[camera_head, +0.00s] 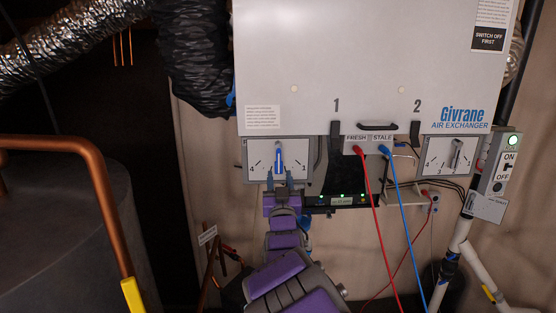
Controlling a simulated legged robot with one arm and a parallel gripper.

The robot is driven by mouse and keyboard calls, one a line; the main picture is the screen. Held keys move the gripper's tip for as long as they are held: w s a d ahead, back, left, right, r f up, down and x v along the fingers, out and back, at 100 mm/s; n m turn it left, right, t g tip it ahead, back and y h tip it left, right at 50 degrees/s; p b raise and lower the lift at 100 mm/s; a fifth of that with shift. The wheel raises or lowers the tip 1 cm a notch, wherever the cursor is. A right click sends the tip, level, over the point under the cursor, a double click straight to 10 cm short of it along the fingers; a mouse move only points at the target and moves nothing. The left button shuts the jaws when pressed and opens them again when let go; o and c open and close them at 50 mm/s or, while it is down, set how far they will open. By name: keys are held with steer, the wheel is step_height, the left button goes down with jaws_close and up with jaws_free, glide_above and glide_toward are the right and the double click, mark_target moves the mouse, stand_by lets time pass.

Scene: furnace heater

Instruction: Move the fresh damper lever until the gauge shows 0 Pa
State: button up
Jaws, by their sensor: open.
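The left damper plate (261,160) is a pale panel with a scale and numbers, low on the left of the air exchanger. Its lever (279,153) stands roughly upright, with a blue part on it. My gripper (279,179) is open just below this lever, at the lower edge of the plate. I cannot tell whether its fingers touch the lever. A black gauge box (342,200) with green lights and a small display is to the right of my gripper. Its reading is too small to make out.
A second damper plate (450,157) with a grey lever is at the right, beside an ON/OFF switch box (496,172). Red (374,200) and blue (399,200) hoses hang from the FRESH/STALE ports. A copper pipe (95,170) and dark tank (60,230) stand left.

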mark_target(278, 156)
steer(key=x, duration=0.7)
steer(key=shift+w+d, duration=0.1)
steer(key=shift+w, duration=0.15)
steer(key=shift+w+r+p, duration=0.15)
steer(key=shift+w+p, duration=0.15)
jaws_close()
stand_by(0.4)
